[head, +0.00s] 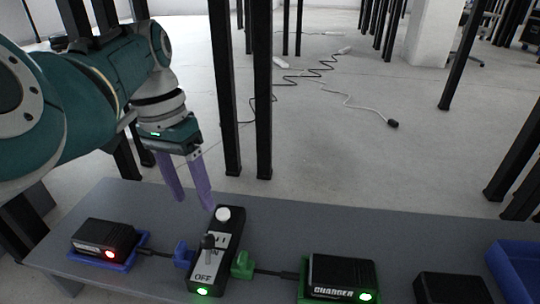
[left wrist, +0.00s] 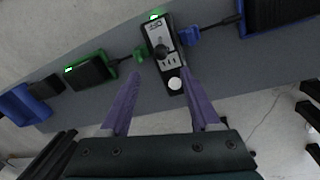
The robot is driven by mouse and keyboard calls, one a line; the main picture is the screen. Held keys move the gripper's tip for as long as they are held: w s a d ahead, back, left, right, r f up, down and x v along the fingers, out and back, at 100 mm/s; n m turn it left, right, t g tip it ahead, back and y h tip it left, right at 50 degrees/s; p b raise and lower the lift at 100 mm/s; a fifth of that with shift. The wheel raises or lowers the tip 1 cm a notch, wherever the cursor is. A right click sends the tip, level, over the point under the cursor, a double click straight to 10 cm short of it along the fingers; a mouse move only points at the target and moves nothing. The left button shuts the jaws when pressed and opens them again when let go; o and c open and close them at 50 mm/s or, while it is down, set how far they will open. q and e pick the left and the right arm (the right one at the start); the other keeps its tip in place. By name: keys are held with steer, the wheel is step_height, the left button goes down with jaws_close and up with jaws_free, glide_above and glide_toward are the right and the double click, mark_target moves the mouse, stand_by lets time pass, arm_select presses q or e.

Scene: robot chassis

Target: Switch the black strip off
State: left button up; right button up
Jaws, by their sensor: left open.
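The black strip (head: 231,232) lies on the grey table, with a pale face marked OFF at its near end and a lit green lamp (head: 202,291). A dark switch lever (head: 208,242) stands up from it; which way it is set I cannot tell for sure. A round white knob (head: 222,213) is at its far end. My left gripper (head: 191,205) is open and empty, its purple fingers pointing down above the far end of the strip, apart from the lever. In the left wrist view the strip (left wrist: 171,68) shows just beyond and between the fingertips (left wrist: 160,76).
A blue plug (head: 182,255) and a green plug (head: 241,265) sit at the strip's sides. A charger (head: 105,236) with a red light is at left; another (head: 340,276) with a green light is at right. A black box (head: 452,289) and blue bin (head: 515,262) stand further right.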

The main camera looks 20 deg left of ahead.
mark_target(206, 236)
arm_select(q)
steer(key=f+b, duration=0.5)
steer(key=f, duration=0.1)
steer(key=d+f+b, duration=0.1)
steer(key=f+b, duration=0.2)
steer(key=f, duration=0.1)
steer(key=shift+s+d+b, duration=0.1)
steer(key=shift+b, duration=0.25)
steer(key=shift+r, duration=0.1)
jaws_close()
